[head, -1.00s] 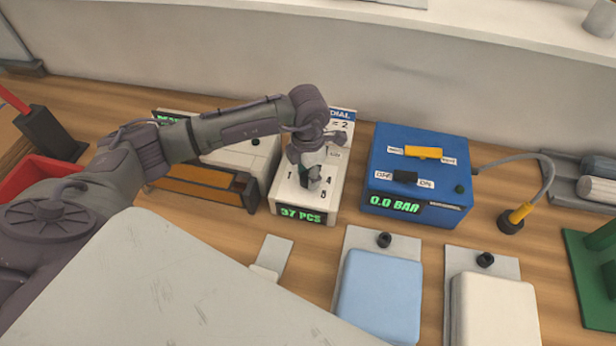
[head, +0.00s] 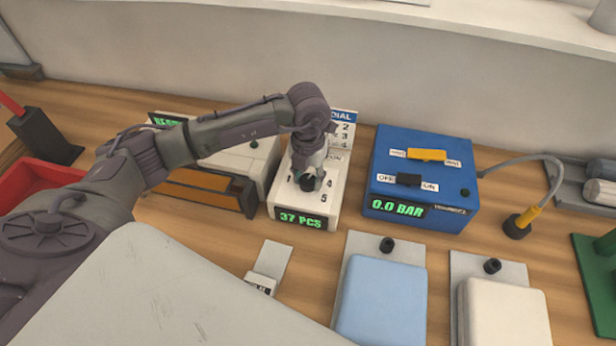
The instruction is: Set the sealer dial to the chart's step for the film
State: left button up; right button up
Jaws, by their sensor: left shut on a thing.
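The white box with the dial (head: 283,213) stands at the back of the bench, with a green "37 PCS" display on its front. Step numbers show around the dial, with 1, 4 and 5 readable. My left gripper (head: 309,182) points down over the box and is shut on the black dial knob (head: 308,184), which it partly hides. The chart (head: 346,130), headed "DIAL", stands behind the box; 2, 3 and 4 show in its right column, and my arm hides the rest. My right gripper is out of view.
A blue box (head: 385,150) reading "0.0 BAR" stands to the right, with a yellow and a black switch. A white machine with an orange front (head: 199,186) is at left. Blue (head: 382,295) and white (head: 505,315) pads lie in front. A small label card (head: 270,262) lies nearby.

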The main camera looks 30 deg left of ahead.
aim_at(308, 179)
pick_arm(q)
jog(key=shift+w+r, duration=0.1)
dwell(0.3)
jog(key=o, duration=1.1)
jog(key=shift+o, duration=0.2)
notch_tip(308, 179, up, 12)
